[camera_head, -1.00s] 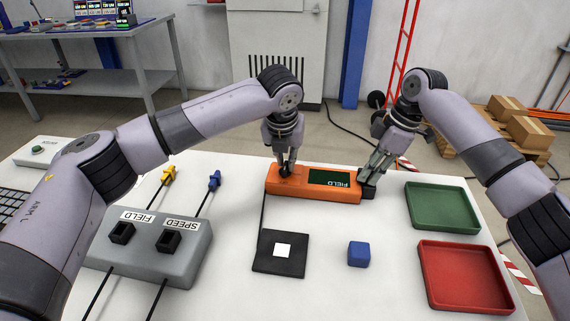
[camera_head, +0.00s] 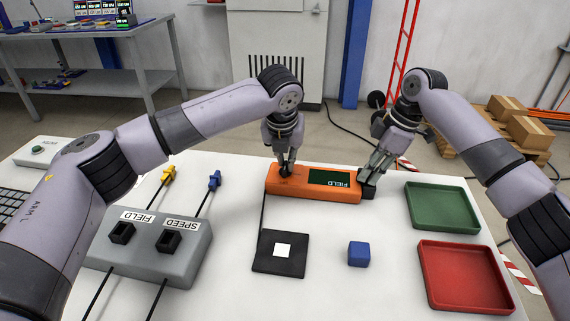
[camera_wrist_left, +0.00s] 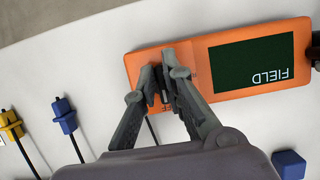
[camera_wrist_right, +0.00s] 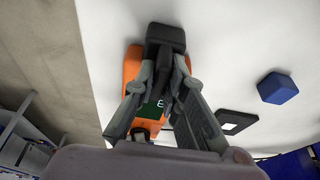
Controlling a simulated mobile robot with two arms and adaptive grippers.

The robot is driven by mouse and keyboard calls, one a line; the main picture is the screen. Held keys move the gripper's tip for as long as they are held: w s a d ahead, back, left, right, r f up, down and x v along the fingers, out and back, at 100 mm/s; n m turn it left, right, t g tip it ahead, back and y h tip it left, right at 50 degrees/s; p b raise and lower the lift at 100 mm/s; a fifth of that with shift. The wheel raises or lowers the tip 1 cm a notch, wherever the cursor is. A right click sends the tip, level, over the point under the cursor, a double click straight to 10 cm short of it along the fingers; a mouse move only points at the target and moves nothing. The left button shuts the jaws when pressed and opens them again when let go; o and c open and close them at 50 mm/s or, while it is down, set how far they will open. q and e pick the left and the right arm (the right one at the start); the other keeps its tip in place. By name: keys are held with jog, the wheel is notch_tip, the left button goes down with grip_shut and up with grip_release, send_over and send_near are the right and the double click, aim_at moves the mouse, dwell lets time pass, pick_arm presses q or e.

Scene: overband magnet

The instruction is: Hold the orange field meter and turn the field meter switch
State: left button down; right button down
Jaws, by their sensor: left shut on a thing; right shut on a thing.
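The orange field meter (camera_head: 290,192) lies on the white table, with a dark green screen (camera_head: 330,178) reading FIELD. It also shows in the left wrist view (camera_wrist_left: 145,62) and partly in the right wrist view (camera_wrist_right: 131,68). My left gripper (camera_head: 285,170) points down at the meter's left part, shut on the small dark switch (camera_wrist_left: 164,95), mostly hidden between the fingers. My right gripper (camera_head: 374,172) is shut on the black end block (camera_head: 368,192) at the meter's right end. The block also shows in the right wrist view (camera_wrist_right: 166,36).
A black pad with a white square (camera_head: 268,262) and a blue cube (camera_head: 358,254) lie in front of the meter. Green (camera_head: 462,230) and red (camera_head: 425,285) trays stand at right. A grey box labelled FIELD and SPEED (camera_head: 190,262) stands at left, near yellow and blue plugs.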

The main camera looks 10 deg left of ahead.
pick_arm(q)
jog(key=shift+a+n+y, duration=0.1)
jog(key=shift+n+y, duration=0.2)
jog(key=shift+n, duration=0.6)
jog(key=shift+n+y, duration=0.3)
jog(key=shift+n, duration=0.6)
